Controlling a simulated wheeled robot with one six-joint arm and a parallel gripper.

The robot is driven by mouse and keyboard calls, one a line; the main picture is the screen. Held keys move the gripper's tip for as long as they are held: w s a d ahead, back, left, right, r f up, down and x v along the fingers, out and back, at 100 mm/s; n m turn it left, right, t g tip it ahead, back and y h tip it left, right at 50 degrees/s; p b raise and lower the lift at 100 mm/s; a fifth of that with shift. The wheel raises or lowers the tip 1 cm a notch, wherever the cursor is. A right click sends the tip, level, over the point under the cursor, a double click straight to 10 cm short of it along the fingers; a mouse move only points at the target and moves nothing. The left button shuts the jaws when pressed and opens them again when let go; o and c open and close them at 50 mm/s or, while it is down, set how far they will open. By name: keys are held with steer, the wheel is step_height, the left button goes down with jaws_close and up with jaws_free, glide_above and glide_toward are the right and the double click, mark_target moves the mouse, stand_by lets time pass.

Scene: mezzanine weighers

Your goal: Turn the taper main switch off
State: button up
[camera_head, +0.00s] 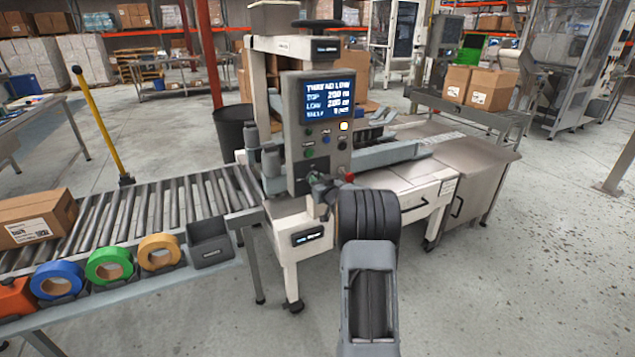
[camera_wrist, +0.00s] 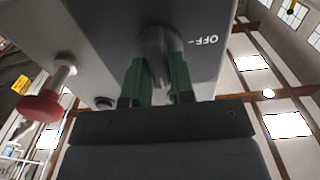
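The taper's control panel (camera_head: 326,130) stands above the roller line, with a lit blue screen at its top. My gripper (camera_head: 320,187) is at the panel's lower edge and hides most of the switch there. In the wrist view, the dark grey main switch knob (camera_wrist: 158,42) sits on the panel's face, with a white OFF mark to its right. The green fingers of my gripper (camera_wrist: 158,82) lie on both sides of the knob's grip and appear closed on it. Which mark the knob points to is not clear.
A red button (camera_wrist: 40,107) on a metal stem sticks out left of my gripper in the wrist view. Open floor (camera_head: 520,270) lies at right.

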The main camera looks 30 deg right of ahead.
jaws_close()
steer(key=shift+f+n+b, duration=0.15)
steer(key=shift+n+b, duration=0.15)
steer(key=shift+b, duration=0.25)
steer(key=n+b, duration=1)
steer(key=n, duration=0.1)
steer(key=n+b, duration=0.5)
steer(key=n, duration=0.1)
steer(key=shift+a+f+b, duration=0.2)
steer(key=shift+a+b, duration=0.1)
steer(key=shift+n, duration=0.3)
steer(key=shift+o, duration=2.2)
jaws_free()
steer(key=shift+s, duration=0.1)
